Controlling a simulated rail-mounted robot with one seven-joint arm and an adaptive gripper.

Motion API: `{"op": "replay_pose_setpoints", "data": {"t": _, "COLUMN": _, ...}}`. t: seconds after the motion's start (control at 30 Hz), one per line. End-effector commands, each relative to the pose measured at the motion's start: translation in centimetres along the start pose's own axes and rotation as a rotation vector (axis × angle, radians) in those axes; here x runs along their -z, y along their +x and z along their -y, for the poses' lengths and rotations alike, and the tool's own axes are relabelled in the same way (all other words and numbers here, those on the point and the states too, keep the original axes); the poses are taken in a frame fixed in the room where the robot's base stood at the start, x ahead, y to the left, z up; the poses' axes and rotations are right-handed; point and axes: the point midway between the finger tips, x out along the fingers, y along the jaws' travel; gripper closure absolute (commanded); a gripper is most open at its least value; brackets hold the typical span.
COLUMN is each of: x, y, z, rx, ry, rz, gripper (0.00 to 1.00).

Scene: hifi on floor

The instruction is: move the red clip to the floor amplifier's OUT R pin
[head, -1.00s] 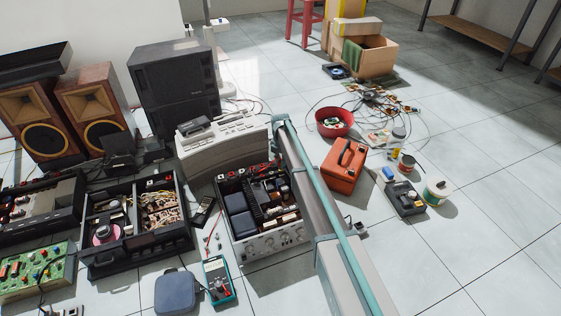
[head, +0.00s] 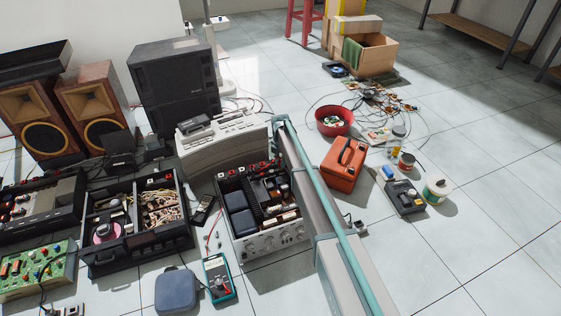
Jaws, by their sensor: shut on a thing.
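An open silver-fronted amplifier (head: 270,246) sits on the floor left of the beam, its dark inner parts showing. Red and black terminals (head: 247,170) line its back edge; no OUT R marking can be read. A thin red lead (head: 207,243) lies on the floor just left of this amplifier; I cannot tell whether it ends in the red clip. The red clip cannot be picked out for sure. My gripper cannot be made out in the head view, so its place relative to the amplifier is not shown.
A grey beam with a teal edge (head: 325,205) runs close along the amplifier's right. A teal multimeter (head: 218,278) and a blue pouch (head: 177,291) lie in front. Another open unit (head: 135,250) stands left, an orange toolbox (head: 344,165) right. Floor at lower right is clear.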

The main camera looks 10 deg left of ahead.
Motion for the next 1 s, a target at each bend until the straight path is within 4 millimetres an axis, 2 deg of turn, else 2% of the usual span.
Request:
{"op": "replay_pose_setpoints", "data": {"t": 0.27, "x": 0.0, "y": 0.1, "z": 0.0, "rx": 0.0, "ry": 0.0, "rz": 0.0, "gripper": 1.0}}
{"op": "replay_pose_setpoints", "data": {"t": 0.3, "x": 0.0, "y": 0.1, "z": 0.0, "rx": 0.0, "ry": 0.0, "rz": 0.0, "gripper": 0.77}}
{"op": "replay_pose_setpoints", "data": {"t": 0.47, "x": 0.0, "y": 0.1, "z": 0.0, "rx": 0.0, "ry": 0.0, "rz": 0.0, "gripper": 0.51}}
{"op": "replay_pose_setpoints", "data": {"t": 0.83, "x": 0.0, "y": -0.2, "z": 0.0, "rx": 0.0, "ry": 0.0, "rz": 0.0, "gripper": 0.51}}
{"op": "replay_pose_setpoints", "data": {"t": 1.0, "x": 0.0, "y": -1.9, "z": 0.0, "rx": -0.002, "ry": 0.0, "rz": 0.001, "gripper": 0.51}}
